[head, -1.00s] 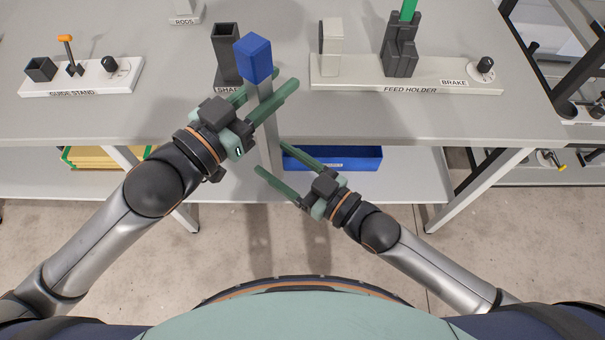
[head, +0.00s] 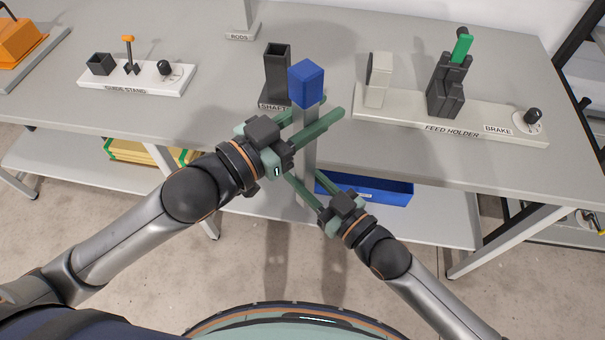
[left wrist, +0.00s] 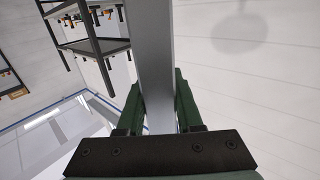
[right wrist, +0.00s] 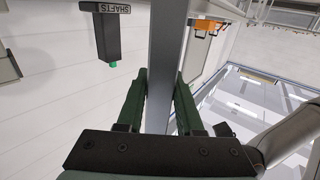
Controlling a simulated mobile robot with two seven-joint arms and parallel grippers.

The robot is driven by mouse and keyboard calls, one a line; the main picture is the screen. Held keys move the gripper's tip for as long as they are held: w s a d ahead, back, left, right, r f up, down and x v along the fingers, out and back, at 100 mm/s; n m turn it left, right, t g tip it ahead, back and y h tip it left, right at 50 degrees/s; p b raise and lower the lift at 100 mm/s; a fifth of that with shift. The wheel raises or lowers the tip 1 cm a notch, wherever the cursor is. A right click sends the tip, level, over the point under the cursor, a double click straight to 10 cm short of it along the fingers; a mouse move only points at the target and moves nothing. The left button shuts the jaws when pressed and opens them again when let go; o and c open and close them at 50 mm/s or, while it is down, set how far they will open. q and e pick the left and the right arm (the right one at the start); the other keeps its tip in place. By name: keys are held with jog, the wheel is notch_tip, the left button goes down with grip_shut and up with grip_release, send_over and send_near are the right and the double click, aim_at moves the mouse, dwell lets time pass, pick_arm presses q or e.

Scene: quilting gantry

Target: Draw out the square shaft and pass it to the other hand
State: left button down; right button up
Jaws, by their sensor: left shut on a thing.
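The square shaft is a long grey bar (head: 309,150) with a blue block (head: 306,83) on its top end. It stands upright in front of the bench, clear of the dark square SHAFTS holder (head: 277,75). My left gripper (head: 332,105) is shut on the bar just below the blue block. Its fingers lie on both sides of the bar (left wrist: 155,60) in the left wrist view. My right gripper (head: 303,176) is lower, its fingers around the same bar (right wrist: 167,60). Whether they press on it I cannot tell; the bar hides part of one finger.
The feed holder (head: 400,110), with a green-topped dark block and brake knob, stands to the right on the bench. The guide stand (head: 130,80) is at left. A blue bin (head: 385,192) sits on the lower shelf behind the grippers. Bare benchtop lies left of the holder.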

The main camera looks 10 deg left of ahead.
pick_arm(q)
jog(key=shift+r, duration=0.1)
pick_arm(e)
jog(key=shift+s+a, duration=0.15)
grip_shut()
pick_arm(q)
jog(key=shift+c, duration=2.4)
grip_release()
pick_arm(e)
jog(key=shift+r, duration=0.1)
